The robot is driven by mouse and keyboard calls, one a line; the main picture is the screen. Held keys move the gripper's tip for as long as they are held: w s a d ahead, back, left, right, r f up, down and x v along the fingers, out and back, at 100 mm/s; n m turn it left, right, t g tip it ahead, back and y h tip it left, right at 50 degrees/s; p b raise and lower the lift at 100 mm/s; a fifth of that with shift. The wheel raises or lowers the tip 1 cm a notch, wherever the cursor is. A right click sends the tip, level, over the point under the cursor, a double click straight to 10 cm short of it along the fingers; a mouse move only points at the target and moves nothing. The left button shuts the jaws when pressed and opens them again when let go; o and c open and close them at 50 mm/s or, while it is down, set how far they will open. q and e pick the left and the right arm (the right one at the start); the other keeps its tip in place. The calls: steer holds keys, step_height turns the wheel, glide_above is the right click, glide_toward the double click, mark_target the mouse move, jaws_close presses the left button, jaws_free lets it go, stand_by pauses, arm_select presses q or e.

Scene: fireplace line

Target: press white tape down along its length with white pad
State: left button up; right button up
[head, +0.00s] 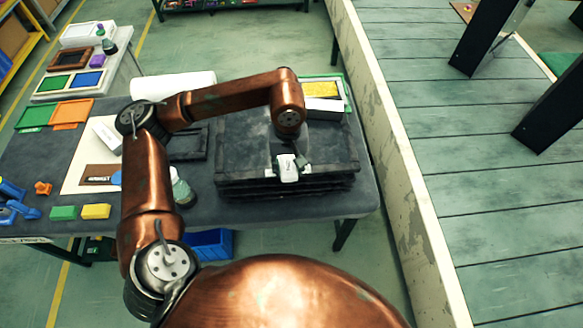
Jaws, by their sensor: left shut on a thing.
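My left gripper (287,158) is over the front part of a dark stack of framed panels (240,150), pointing down. It is shut on a small white pad (289,170). The pad is at the front part of the top panel; whether it touches the surface I cannot tell. My right gripper is not in view.
The stack stands on a dark grey table (335,203). Behind it is a green-rimmed tray (345,92) with a yellow block. A white roll (172,86), a spray bottle (182,190), and green and yellow sponges lie left. A pale wall (395,150) edges the right.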

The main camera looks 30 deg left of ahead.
mark_target(272, 176)
arm_select(q)
steer(key=shift+s+a+f, duration=0.1)
steer(key=shift+s+a, duration=0.3)
steer(key=shift+a, duration=0.2)
steer(key=shift+a, duration=0.15)
steer(key=shift+s+a, duration=0.15)
steer(key=shift+a, duration=0.05)
steer(key=shift+s+a, duration=0.35)
steer(key=shift+a, duration=0.2)
steer(key=shift+s+a+b, duration=0.5)
steer(key=shift+a, duration=0.3)
steer(key=shift+d, duration=0.1)
